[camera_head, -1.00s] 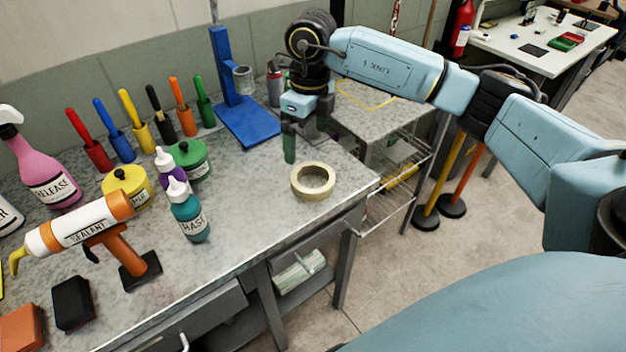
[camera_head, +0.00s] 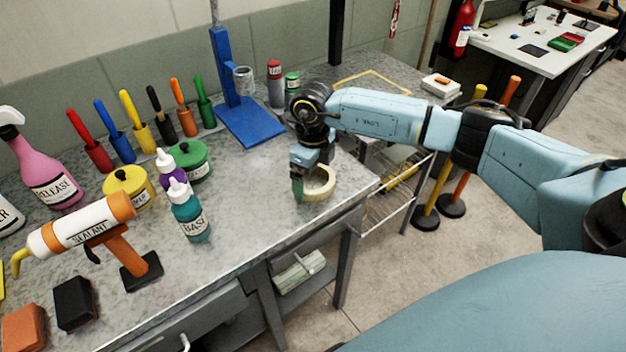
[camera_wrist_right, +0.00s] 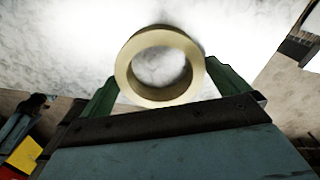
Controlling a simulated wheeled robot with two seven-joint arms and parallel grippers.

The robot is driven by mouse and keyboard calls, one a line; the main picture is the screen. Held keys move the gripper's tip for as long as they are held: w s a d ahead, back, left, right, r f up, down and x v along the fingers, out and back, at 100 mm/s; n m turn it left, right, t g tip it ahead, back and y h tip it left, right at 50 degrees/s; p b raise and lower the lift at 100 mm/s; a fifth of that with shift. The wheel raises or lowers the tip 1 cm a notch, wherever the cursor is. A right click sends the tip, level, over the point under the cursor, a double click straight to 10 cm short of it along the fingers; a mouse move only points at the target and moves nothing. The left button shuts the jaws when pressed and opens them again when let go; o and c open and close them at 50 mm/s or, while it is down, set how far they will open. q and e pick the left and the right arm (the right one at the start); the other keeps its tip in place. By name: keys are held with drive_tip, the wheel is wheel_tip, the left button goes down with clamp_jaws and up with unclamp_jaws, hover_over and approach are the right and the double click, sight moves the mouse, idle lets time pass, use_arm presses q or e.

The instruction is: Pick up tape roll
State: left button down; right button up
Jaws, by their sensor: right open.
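In the right wrist view the tape roll (camera_wrist_right: 124,70) shows as a full ring between the two green fingers of my right gripper (camera_wrist_right: 163,82). The fingers are spread, one on each side of the ring. Whether they touch it I cannot tell. My left gripper is not in view.
A teal bottle (camera_head: 189,215), a green tub (camera_head: 192,160) and a blue stand (camera_head: 243,115) are on the workbench left of the roll. The bench's right edge (camera_head: 350,203) is close. The bench surface just left of the roll is clear.

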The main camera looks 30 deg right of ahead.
drive_tip(key=shift+f, duration=0.4)
drive_tip(key=shift+c, duration=0.3)
drive_tip(key=c, duration=0.8)
drive_tip(key=shift+r, duration=0.15)
wheel_tip(320, 180, up, 10)
drive_tip(key=shift+f, duration=0.1)
